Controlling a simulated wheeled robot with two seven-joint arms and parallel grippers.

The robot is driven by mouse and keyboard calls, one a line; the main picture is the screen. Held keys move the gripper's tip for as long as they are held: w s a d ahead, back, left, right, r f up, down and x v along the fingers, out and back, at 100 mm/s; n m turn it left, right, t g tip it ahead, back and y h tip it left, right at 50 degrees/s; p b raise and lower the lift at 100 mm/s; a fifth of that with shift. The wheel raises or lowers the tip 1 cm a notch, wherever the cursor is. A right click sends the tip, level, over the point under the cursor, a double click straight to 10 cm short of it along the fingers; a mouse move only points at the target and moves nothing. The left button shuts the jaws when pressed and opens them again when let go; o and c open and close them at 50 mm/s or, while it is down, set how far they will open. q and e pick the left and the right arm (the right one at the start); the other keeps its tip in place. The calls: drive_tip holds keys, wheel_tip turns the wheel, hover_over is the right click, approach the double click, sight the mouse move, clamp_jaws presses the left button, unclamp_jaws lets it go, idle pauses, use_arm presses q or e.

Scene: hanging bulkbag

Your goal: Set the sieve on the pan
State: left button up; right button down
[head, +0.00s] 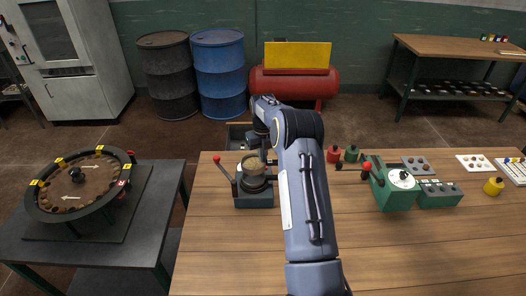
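A small round vessel with a tan top (254,168), which looks like the sieve, is at a dark device with a red-knobbed lever on the left of the wooden table. A dark round part (254,184) shows just below it and may be the pan; I cannot tell whether the two touch. My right arm reaches over the table and bends down there. My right gripper (265,166) is at the right side of the tan-topped vessel. Its fingers are small and partly hidden, so its opening and any grip are unclear. My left gripper is out of view.
A green device with a dial (396,184) and a red-knobbed lever stands to the right on the wooden table (210,262). Red (333,154) and green (351,154) containers stand at the back. A round ring fixture (80,184) occupies the left table. The table's front right is clear.

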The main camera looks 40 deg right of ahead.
drive_tip(key=shift+f+b, duration=0.65)
drive_tip(key=shift+f, duration=1.5)
drive_tip(key=shift+w+d, duration=0.1)
drive_tip(key=shift+w, duration=0.05)
drive_tip(key=c, duration=2.1)
unclamp_jaws()
drive_tip(key=shift+f+b, duration=0.55)
drive_tip(key=shift+b, duration=0.05)
drive_tip(key=shift+c, duration=0.2)
drive_tip(key=shift+o, duration=0.9)
